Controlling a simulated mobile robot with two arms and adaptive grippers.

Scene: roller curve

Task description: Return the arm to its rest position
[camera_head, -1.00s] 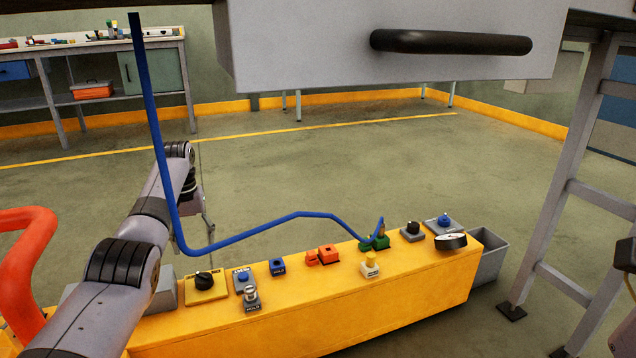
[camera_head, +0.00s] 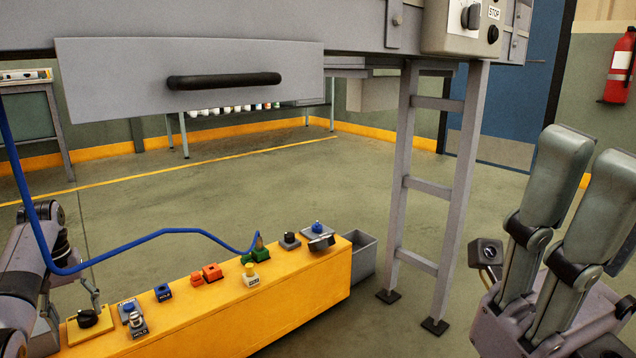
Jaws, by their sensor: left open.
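My left arm (camera_head: 25,262) comes in at the left edge, partly cut off. Its small, distant gripper (camera_head: 94,292) hangs beyond the left end of the yellow bench (camera_head: 235,315). It is open, with nothing visible in it, and its fingers are hard to make out. My right gripper (camera_head: 590,185) is large and close at the right edge. Its two grey fingers point up with a gap between them, and nothing shows in that gap.
A bent blue tube (camera_head: 150,238) runs over the bench to green blocks (camera_head: 262,256). Several knobs and buttons stand on the bench. A grey drawer (camera_head: 110,85) hangs above. A grey frame leg (camera_head: 455,190) and bin (camera_head: 372,246) stand right.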

